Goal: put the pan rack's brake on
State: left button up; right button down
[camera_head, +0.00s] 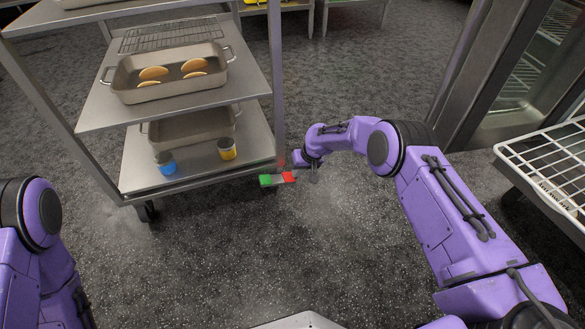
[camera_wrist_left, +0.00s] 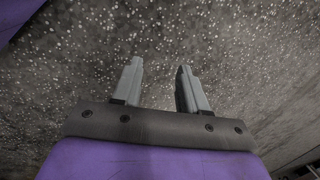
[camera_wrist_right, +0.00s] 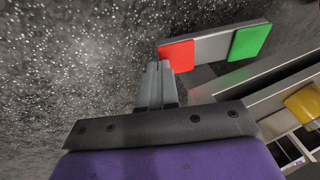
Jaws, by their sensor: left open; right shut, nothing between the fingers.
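The pan rack (camera_head: 258,85) is a steel trolley with several shelves, standing at the left in the head view. Its brake bar (camera_head: 278,179) sits low at the front right corner, with a green pad (camera_head: 265,180) at the left end and a red pad (camera_head: 289,177) at the right end. The right wrist view also shows the red pad (camera_wrist_right: 177,56) and green pad (camera_wrist_right: 250,41). My right gripper (camera_wrist_right: 158,67) is shut and empty, its tips right beside the red pad; I cannot tell whether they touch. My left gripper (camera_wrist_left: 157,66) is open and empty above the floor.
The rack holds a roasting pan (camera_head: 150,95) with food, a lower pan (camera_head: 190,128), a blue cup (camera_head: 166,164) and a yellow cup (camera_head: 227,149). A white wire rack (camera_head: 545,160) stands at the right. The floor in front is clear.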

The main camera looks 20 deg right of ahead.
jog(key=shift+s+f, duration=0.1)
pick_arm(q)
jog(key=s+d+r+g+h+p, duration=0.1)
jog(key=s+d+r+g+p, duration=0.25)
jog(key=r, duration=0.25)
jog(key=w+r+n+t+y+p, duration=0.1)
jog(key=w+r+n+t+p, duration=0.1)
jog(key=w+n+t+p, duration=0.3)
jog(key=shift+w+d+t+p, duration=0.15)
jog(key=shift+w+t+p, duration=0.15)
jog(key=shift+w+t, duration=0.25)
pick_arm(e)
jog(key=w+v, duration=0.1)
jog(key=v, duration=1.3)
jog(key=shift+w+d, duration=0.2)
pick_arm(q)
jog(key=shift+s+r, duration=0.1)
jog(key=shift+r, duration=0.05)
